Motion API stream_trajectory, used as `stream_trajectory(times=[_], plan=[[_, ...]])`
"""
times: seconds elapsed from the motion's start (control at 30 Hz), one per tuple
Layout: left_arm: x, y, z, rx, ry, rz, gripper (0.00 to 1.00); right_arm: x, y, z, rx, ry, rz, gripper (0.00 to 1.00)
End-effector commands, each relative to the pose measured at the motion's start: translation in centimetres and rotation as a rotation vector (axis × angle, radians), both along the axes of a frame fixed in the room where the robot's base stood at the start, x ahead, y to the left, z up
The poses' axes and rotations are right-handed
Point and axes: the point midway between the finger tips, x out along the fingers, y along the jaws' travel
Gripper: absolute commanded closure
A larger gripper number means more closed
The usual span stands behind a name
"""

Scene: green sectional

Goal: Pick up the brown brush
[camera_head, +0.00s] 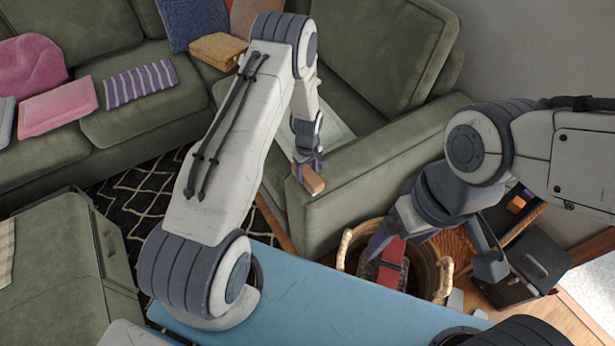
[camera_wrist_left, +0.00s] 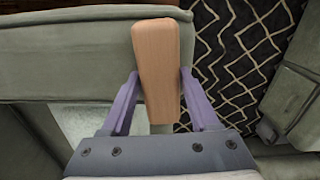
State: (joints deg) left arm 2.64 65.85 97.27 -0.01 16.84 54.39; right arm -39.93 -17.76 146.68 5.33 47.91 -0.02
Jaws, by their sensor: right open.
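The brown brush (camera_head: 309,179) shows as a smooth, light-brown wooden block at my left gripper (camera_head: 306,168), in front of the green sofa's arm. In the left wrist view, the brush (camera_wrist_left: 158,65) points away between the two purple fingers of my left gripper (camera_wrist_left: 160,88), which close against its sides. No bristles show. My right gripper (camera_head: 435,255) is open, with its fingers spread above the wicker basket.
The wicker basket (camera_head: 344,250) holds a red item (camera_head: 392,263). A dark box (camera_head: 540,258) stands right of it. The green sofa (camera_head: 365,190) bounds the space behind. A blue surface (camera_head: 330,305) lies in front. Pink and striped folded cloths rest on the left seats.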

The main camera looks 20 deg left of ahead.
Motion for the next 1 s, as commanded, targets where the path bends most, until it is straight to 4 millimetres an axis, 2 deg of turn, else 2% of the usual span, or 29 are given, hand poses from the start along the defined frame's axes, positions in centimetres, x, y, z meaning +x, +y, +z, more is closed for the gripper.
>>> stream_trajectory(times=[0.03, 0.13, 0.53, 0.67, 0.77, 1.0], plan=[[0.0, 0.0, 0.0, 0.0, 0.0, 0.0, 0.62, 0.0, 0.0, 0.0, 0.0, 0.0, 0.0, 0.08], [0.0, 0.0, 0.0, 0.0, 0.0, 0.0, 1.0, 0.0, 0.0, 0.0, 0.0, 0.0, 0.0, 0.08], [0.1, 0.0, 0.7, 0.0, -0.001, 0.0, 1.0, 0.0, 0.0, -0.1, 0.0, 0.0, 0.0, 0.08], [0.1, 0.0, 2.1, 0.0, -0.004, 0.0, 1.0, 0.0, 0.0, -0.4, 0.0, 0.0, 0.0, 0.08], [0.1, 0.0, 3.9, 0.0, -0.005, 0.0, 1.0, 0.0, 0.0, -0.7, 0.0, 0.0, 0.0, 0.08], [-2.1, -4.9, 7.1, 0.0, -0.002, -0.007, 1.0, 0.0, 0.0, -1.4, 0.0, 0.0, 0.0, 0.08]])
